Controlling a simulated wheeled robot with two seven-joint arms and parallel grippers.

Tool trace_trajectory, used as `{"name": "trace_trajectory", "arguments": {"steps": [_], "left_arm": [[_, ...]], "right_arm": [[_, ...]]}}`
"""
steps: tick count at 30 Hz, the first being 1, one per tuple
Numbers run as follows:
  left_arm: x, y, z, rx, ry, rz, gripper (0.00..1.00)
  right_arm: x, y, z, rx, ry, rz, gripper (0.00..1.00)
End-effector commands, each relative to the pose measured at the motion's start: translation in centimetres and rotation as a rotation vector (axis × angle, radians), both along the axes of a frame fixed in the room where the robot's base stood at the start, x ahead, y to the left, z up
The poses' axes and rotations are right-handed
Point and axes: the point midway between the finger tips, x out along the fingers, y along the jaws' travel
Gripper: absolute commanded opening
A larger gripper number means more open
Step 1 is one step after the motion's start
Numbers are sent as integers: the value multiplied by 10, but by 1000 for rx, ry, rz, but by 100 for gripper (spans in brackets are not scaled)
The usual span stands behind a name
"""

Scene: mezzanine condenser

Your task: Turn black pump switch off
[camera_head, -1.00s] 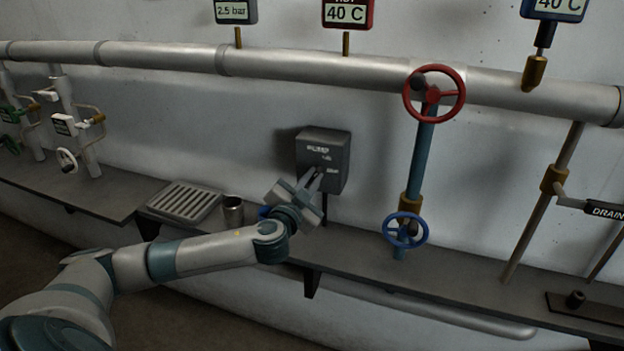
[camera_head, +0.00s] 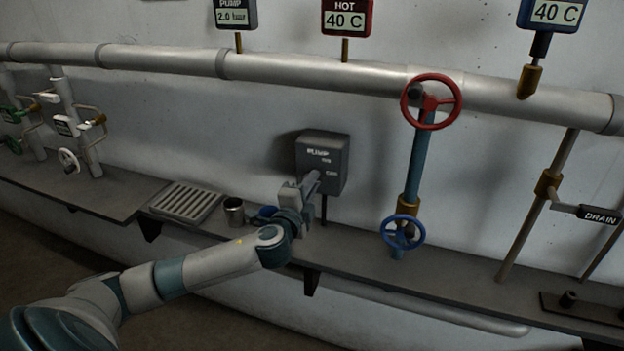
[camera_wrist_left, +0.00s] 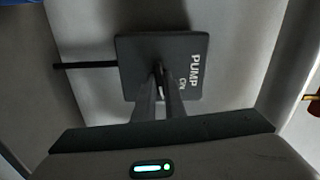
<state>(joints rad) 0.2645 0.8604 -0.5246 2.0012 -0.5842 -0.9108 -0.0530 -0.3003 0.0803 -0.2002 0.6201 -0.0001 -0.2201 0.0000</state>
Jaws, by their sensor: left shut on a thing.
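The dark grey pump switch box (camera_head: 325,150) is on the wall in the middle of the head view. Its face reads PUMP, with smaller lettering below too blurred to read surely. My left gripper (camera_head: 314,180) is at the lower left of its face. In the left wrist view, the box (camera_wrist_left: 185,52) is straight ahead, and the fingers (camera_wrist_left: 159,80) are shut on the switch lever at its face. The lever is mostly hidden between the fingers, so its exact position is hard to tell. My right gripper is out of view.
The pump gauge (camera_head: 232,14) reads 2.0 bar. A red handwheel (camera_head: 431,102) and a blue handwheel (camera_head: 403,232) are right of the box. A metal cup (camera_head: 234,211) and a slotted grate (camera_head: 186,203) stand on the ledge to the left.

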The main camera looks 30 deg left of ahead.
Motion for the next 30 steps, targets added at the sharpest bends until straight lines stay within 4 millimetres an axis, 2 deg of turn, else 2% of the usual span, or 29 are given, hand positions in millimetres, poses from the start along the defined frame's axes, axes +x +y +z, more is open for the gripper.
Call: {"name": "trace_trajectory", "arguments": {"steps": [9, 22, 23, 25, 30], "left_arm": [[0, 0, -1, 118, 30, -1, 0], [0, 0, -2, 132, 34, -1, 0], [0, 0, -2, 132, 34, -1, 12], [0, 0, -2, 132, 34, -1, 29], [0, 0, -2, 131, 32, -1, 29]], "right_arm": [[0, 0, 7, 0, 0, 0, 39], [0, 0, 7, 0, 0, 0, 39], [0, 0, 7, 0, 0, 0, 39], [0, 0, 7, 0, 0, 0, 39], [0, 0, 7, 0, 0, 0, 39]]}}
